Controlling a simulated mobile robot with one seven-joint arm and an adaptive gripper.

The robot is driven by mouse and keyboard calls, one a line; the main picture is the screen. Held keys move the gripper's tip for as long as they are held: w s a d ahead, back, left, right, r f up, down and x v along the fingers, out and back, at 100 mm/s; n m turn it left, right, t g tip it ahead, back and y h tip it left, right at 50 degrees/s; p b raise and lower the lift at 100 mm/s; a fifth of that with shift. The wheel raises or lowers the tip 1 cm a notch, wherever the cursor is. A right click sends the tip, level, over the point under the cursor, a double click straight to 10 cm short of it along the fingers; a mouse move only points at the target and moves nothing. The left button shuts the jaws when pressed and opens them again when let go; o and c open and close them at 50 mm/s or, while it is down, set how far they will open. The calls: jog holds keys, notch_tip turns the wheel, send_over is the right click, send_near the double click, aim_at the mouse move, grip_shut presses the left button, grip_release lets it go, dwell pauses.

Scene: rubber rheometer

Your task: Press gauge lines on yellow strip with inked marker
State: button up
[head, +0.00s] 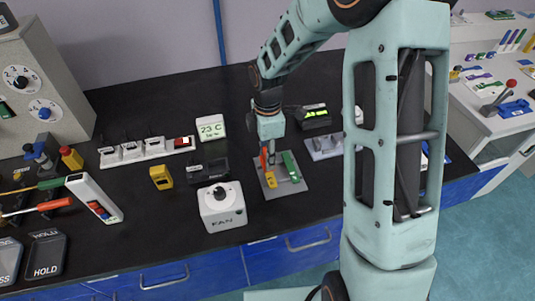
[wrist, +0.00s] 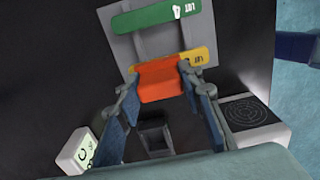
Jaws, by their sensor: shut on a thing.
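My gripper (head: 269,158) is shut on an orange-red block, the marker (wrist: 160,82), which sits between the fingertips in the wrist view (wrist: 160,70). The yellow strip (head: 271,182) lies on a grey plate (head: 285,188) under the gripper. In the wrist view the yellow strip (wrist: 202,59) is partly hidden behind the marker. The marker overlaps the strip's edge there; I cannot tell whether they touch. A green strip (head: 291,167) lies beside the yellow one on the plate. The marker's underside is hidden.
A white FAN box (head: 222,208) with a knob stands left of the plate. A black box (head: 207,171) and a 23 C display (head: 211,128) are behind it. A yellow device (head: 161,177) stands further left. A black device with a green display (head: 314,117) is behind the plate.

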jog(key=shift+f, duration=0.5)
dwell(1.1)
jog(key=shift+r+p, duration=2.75)
jog(key=shift+r, duration=0.85)
